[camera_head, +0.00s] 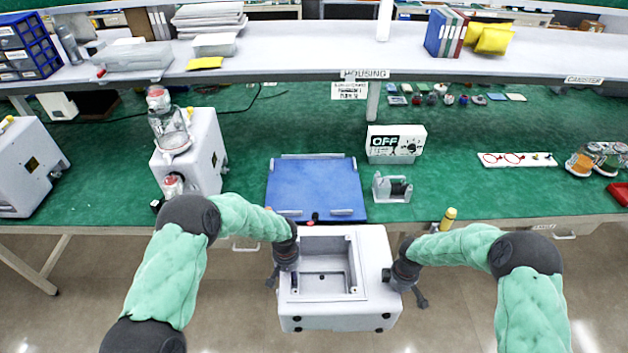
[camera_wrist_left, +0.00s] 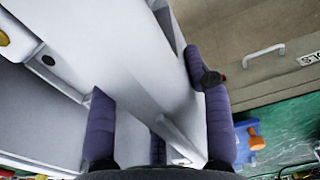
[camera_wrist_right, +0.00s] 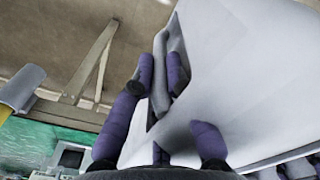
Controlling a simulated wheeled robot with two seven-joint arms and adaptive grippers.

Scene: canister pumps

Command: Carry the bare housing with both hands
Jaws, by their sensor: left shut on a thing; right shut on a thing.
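The bare housing (camera_head: 372,262) is a white box with an open, empty bay facing up. In the head view it is held in front of the bench's near edge, over the floor. My left gripper (camera_head: 284,268) is shut on its left side; in the left wrist view (camera_wrist_left: 160,125) purple fingers lie on both sides of a white wall. The exact grip points are partly hidden.
A blue mat (camera_head: 315,188) lies on the green bench (camera_head: 250,140) just beyond the housing. A white pump with a clear canister (camera_head: 205,150) stands left of it. An OFF box (camera_head: 396,142) and a small grey stand (camera_head: 392,188) are right of it. A yellow-capped item (camera_head: 448,217) sits at the edge.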

